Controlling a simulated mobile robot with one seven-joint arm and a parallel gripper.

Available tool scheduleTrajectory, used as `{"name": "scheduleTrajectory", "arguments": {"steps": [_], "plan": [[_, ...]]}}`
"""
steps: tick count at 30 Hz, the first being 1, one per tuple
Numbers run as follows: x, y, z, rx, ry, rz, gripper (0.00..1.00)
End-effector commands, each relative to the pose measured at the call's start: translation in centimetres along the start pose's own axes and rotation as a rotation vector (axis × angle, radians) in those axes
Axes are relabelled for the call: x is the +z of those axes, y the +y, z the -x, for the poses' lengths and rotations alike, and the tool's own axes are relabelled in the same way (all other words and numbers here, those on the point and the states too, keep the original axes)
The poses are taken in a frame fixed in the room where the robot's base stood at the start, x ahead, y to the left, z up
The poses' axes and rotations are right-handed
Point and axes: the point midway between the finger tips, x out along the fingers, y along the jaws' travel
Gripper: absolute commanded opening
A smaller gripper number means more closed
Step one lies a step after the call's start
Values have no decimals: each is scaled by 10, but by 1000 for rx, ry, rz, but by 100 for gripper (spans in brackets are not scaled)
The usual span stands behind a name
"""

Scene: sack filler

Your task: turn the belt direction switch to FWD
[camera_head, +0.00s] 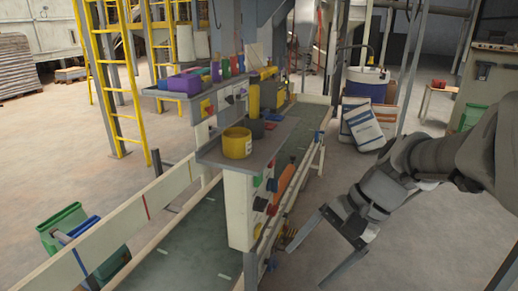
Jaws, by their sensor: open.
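A cream control panel (239,212) stands beside the conveyor under a grey shelf, with several small coloured knobs and buttons on its right-hand face. I cannot tell which control is the belt direction switch; labels and knob positions are too small to read. The green conveyor belt (205,228) runs behind the panel. My gripper (307,265) is open and empty, to the right of and below the panel, apart from it, with its two fingers spread toward the lower left.
A yellow tub (237,142) stands on the grey shelf (268,140) above the panel. A second panel (208,107) with coloured controls is farther back. Cream rails flank the belt. Filled sacks (363,122) lean by a drum. The floor at lower right is clear.

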Motion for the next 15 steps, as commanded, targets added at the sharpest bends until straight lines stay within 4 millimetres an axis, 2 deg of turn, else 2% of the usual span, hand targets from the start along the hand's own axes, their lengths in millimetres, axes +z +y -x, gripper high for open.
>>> {"name": "scheduleTrajectory", "arguments": {"steps": [1,6,11,15], "plan": [[-12,-2,-10,-36,-61,-82,88],[-44,-17,-24,-183,-259,-334,88],[-86,-26,-30,-344,-444,-556,88],[-129,-27,-30,-497,-599,-728,88]]}}
